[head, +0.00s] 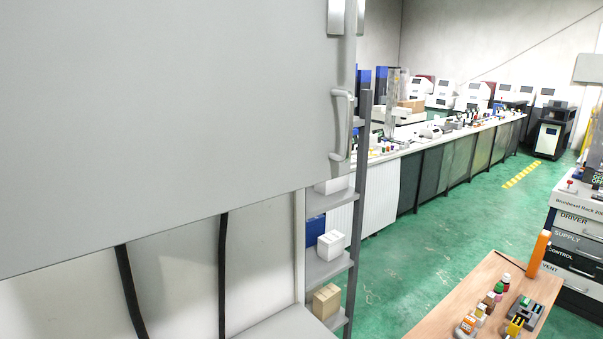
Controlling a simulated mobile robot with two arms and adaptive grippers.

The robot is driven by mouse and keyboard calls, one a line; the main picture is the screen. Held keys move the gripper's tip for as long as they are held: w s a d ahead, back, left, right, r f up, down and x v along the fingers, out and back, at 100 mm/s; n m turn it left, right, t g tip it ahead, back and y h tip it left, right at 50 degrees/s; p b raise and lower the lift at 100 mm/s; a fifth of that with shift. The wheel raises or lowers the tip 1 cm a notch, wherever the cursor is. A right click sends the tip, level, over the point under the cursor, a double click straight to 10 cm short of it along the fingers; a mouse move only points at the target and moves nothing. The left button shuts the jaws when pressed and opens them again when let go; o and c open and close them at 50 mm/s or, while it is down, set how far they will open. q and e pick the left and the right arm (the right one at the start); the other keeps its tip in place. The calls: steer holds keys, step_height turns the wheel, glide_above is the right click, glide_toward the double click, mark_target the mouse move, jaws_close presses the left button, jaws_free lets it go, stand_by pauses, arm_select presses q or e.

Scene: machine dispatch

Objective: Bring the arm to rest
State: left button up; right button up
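Neither of my grippers nor my arms shows in the head view. A large grey cabinet or machine panel (170,110) fills the left side close in front of me. It has a vertical metal handle (342,125) at its right edge. Two black cables (222,270) run down a pale surface below the panel.
A shelf rack (325,265) with small boxes stands beside the panel. A wooden table (470,290) with bottles and small parts is at the lower right, near a labelled drawer cabinet (575,235). A long workbench (440,140) runs behind. Green floor (430,235) lies open between.

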steer(key=s+a+f+m+g+y, duration=0.1)
steer(key=s+a+f+m+g, duration=0.15)
steer(key=s+f, duration=0.45)
steer(key=s+a+f+m+g, duration=0.1)
steer(key=s+f+g, duration=0.3)
steer(key=s, duration=0.4)
steer(key=s+a+f+m+g+y, duration=0.1)
steer(key=s+f+g, duration=0.3)
steer(key=s+f, duration=0.3)
step_height(320, 180, down, 26)
steer(key=s+b, duration=0.1)
steer(key=b, duration=0.2)
steer(key=s+d+f+g+b, duration=0.2)
steer(key=s+d+f, duration=0.1)
steer(key=s+f, duration=1.4)
step_height(320, 180, down, 4)
steer(key=shift+s+r, duration=0.1)
steer(key=shift+s, duration=0.15)
steer(key=shift+n, duration=0.25)
